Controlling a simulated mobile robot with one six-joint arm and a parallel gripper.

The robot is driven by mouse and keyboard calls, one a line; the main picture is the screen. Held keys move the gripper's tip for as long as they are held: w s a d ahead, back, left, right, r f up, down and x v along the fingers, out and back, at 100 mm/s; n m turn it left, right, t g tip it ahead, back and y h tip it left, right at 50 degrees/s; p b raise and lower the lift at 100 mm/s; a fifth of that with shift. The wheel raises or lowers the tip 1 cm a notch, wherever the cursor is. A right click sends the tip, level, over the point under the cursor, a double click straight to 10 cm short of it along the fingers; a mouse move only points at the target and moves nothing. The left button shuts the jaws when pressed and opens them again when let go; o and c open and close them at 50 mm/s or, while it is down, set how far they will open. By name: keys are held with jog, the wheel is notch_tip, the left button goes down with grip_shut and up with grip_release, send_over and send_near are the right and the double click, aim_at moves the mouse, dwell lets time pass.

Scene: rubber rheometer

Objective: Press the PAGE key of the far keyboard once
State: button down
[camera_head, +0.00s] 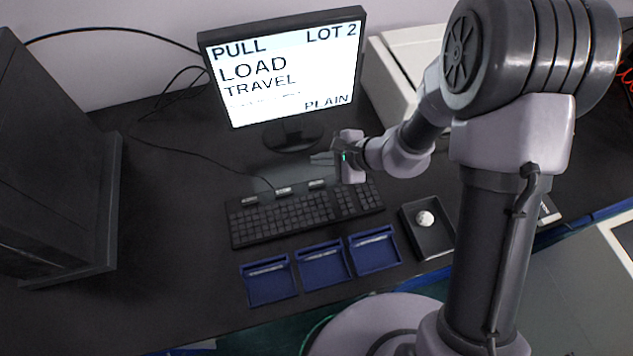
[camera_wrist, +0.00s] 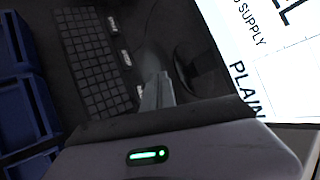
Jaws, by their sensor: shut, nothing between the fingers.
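A black keyboard (camera_head: 290,219) lies on the dark desk in front of the monitor; it also shows in the wrist view (camera_wrist: 90,60). Three light labelled keys stand along its back edge: a left one (camera_head: 250,201), a middle one (camera_head: 283,192) and a right one (camera_head: 317,184). They also show in the wrist view, but their lettering is too small to read, so I cannot tell which is PAGE. My gripper (camera_head: 314,158) is shut and empty, above the desk between the keyboard's back edge and the monitor. Its fingers (camera_wrist: 162,80) partly cover the desk behind the keys.
The monitor (camera_head: 285,70) stands close behind my gripper, showing PULL, LOT 2, LOAD, TRAVEL and PLAIN. Three blue trays (camera_head: 322,281) lie in front of the keyboard. A black tray (camera_head: 440,246) with a white round thing (camera_head: 425,219) sits at right. A dark cabinet (camera_head: 60,170) stands at left.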

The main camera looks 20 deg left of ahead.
aim_at(320, 184)
notch_tip(320, 184, down, 8)
jog(key=b, duration=0.5)
jog(key=shift+r, duration=0.2)
jog(key=shift+f, duration=0.1)
jog(key=shift+f+b, duration=0.15)
jog(key=shift+b, duration=0.25)
dwell(1.1)
jog(key=shift+f+b, duration=0.3)
jog(key=shift+b, duration=0.25)
jog(key=shift+f+b, duration=0.4)
jog(key=shift+b, duration=0.2)
dwell(0.4)
dwell(0.4)
jog(key=shift+r+p, duration=0.45)
jog(key=shift+r, duration=0.4)
jog(key=shift+r, duration=0.1)
jog(key=shift+r+p, duration=1.6)
jog(key=shift+r, duration=0.8)
